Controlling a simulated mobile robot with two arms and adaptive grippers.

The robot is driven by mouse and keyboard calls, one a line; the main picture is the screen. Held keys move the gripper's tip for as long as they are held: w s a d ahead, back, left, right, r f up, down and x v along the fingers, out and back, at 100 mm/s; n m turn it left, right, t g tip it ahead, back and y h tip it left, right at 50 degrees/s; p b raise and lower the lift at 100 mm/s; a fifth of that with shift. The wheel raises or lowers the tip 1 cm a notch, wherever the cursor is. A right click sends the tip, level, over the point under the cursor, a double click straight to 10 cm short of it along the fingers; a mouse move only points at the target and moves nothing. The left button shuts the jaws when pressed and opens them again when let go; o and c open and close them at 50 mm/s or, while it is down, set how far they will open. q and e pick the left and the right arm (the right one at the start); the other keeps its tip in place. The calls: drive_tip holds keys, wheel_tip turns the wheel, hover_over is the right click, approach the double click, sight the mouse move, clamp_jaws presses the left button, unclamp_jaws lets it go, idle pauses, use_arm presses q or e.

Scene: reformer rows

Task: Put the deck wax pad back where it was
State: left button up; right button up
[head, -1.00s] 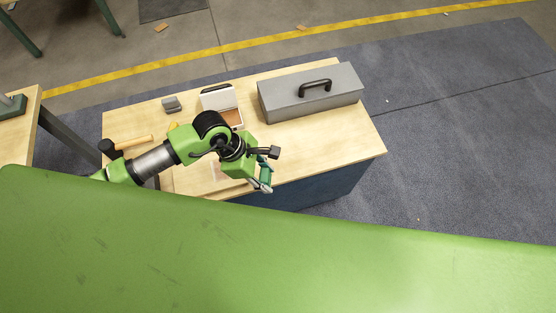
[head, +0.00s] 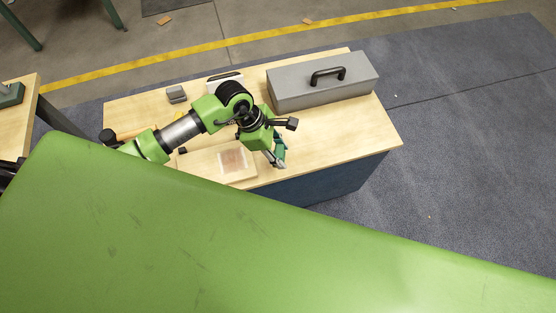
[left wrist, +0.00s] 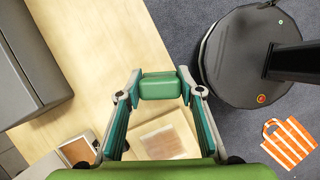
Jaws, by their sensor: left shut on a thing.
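My left gripper (left wrist: 160,92) is shut on a small green block with rounded edges, the deck wax pad (left wrist: 160,86), held between its fingertips. In the head view the left gripper (head: 279,158) is over the front edge of the workbench (head: 330,135), right of a pale wooden board (head: 202,164). The pad is hard to tell from the green fingers there. The board bears a brownish square patch (head: 233,160); the patch also shows beyond the fingers in the left wrist view (left wrist: 163,142). My right gripper is in neither view.
A grey toolbox (head: 320,84) with a black handle stands at the bench's back right. A white case (head: 224,78) and a small grey block (head: 176,94) lie at the back. A mallet (head: 130,134) is at the left. The bench's right front is clear.

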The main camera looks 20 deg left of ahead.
sight(278, 155)
use_arm(q)
drive_tip(key=shift+w+a+f+b, duration=0.25)
drive_tip(key=shift+w+f+b, duration=0.25)
drive_tip(key=shift+f, duration=0.3)
drive_tip(key=shift+w+a+f, duration=0.2)
drive_tip(key=shift+w+f, duration=0.05)
drive_tip(key=shift+f, duration=0.1)
wheel_tip(278, 155, down, 3)
drive_tip(key=b, duration=0.3)
drive_tip(key=shift+w+f, duration=0.15)
drive_tip(key=shift+f, duration=0.05)
drive_tip(key=shift+a+r, duration=0.1)
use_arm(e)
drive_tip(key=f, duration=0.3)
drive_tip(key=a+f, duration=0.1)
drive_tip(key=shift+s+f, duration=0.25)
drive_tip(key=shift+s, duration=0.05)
use_arm(q)
drive_tip(key=o, duration=1)
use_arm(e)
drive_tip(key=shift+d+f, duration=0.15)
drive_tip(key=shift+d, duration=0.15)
